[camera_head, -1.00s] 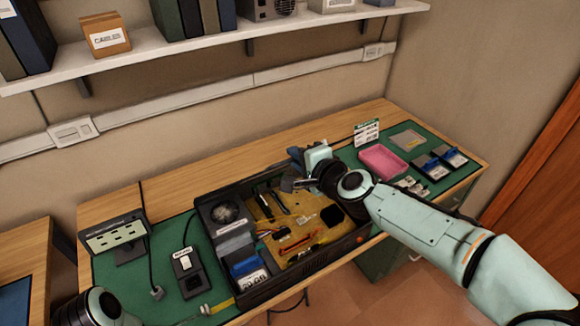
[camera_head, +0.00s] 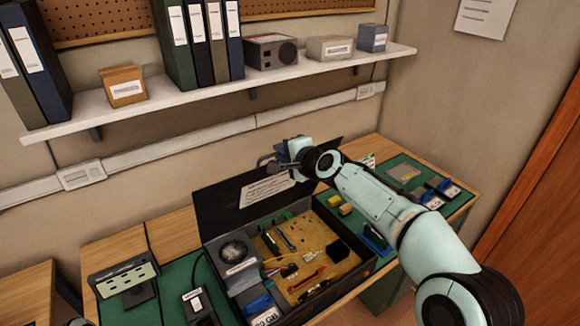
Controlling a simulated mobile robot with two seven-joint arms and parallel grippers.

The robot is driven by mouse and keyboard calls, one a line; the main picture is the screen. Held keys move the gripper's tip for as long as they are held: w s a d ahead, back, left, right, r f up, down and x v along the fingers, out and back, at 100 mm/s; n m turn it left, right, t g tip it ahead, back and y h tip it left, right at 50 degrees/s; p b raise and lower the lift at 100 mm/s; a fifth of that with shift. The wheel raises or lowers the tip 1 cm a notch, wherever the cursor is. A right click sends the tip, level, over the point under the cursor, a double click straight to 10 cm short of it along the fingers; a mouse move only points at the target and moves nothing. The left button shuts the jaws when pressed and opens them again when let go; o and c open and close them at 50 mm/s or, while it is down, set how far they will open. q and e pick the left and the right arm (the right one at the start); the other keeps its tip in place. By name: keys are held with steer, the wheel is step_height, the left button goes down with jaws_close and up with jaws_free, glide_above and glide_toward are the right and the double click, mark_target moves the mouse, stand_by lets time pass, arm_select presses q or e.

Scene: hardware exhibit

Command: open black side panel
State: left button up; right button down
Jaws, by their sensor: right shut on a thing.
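The black side panel (camera_head: 225,205) stands up, tilted, along the back edge of the black computer case (camera_head: 305,310). A white printed label (camera_head: 266,190) is on its face. My right gripper (camera_head: 272,163) is shut on the panel at its upper edge, and my right arm hides part of the panel's right side. The open case shows a round fan (camera_head: 234,251) and a gold-brown board (camera_head: 290,240) with several parts. Only a sliver of my left arm shows at the bottom left; its gripper is out of view.
A white shelf (camera_head: 190,110) with binders and boxes hangs above the panel. Small drives and cards lie on the green mat (camera_head: 395,165) at right.

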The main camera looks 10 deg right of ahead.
arm_select(q)
steer(key=shift+w+r, duration=0.3)
steer(key=shift+w, duration=0.1)
arm_select(e)
steer(key=w+a+r, duration=0.1)
steer(key=w+a, duration=0.2)
steer(key=w, duration=0.6)
steer(key=shift+w+a+r, duration=0.2)
steer(key=shift+a+r, duration=0.05)
steer(key=c, duration=1.3)
jaws_free()
arm_select(q)
steer(key=s+f+b, duration=0.4)
steer(key=s+f, duration=0.1)
steer(key=shift+s+f+g, duration=0.3)
steer(key=shift+f, duration=0.1)
arm_select(e)
steer(key=v, duration=1.3)
steer(key=shift+r, duration=0.4)
